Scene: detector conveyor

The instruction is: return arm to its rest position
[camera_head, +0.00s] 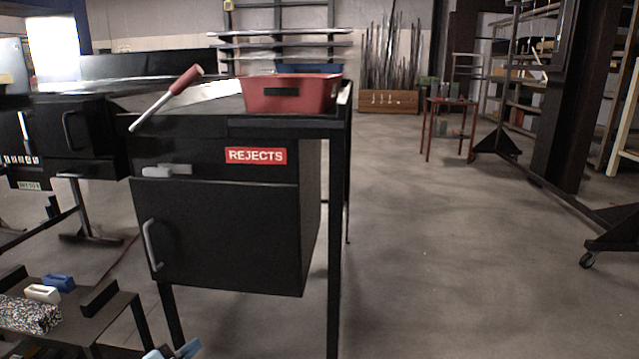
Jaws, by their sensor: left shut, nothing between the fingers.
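My left gripper (173,351) shows only as light blue fingertips at the bottom edge of the head view. It is shut and empty, low in front of the black cabinet marked REJECTS (225,235). The rest of the left arm is cut off by the frame. My right gripper and arm are not in view.
A red bin (290,96) and a red-handled lever (170,95) are on top of the REJECTS stand. A low dark table (95,315) at the lower left holds a speckled block (28,315), a white block and a blue block.

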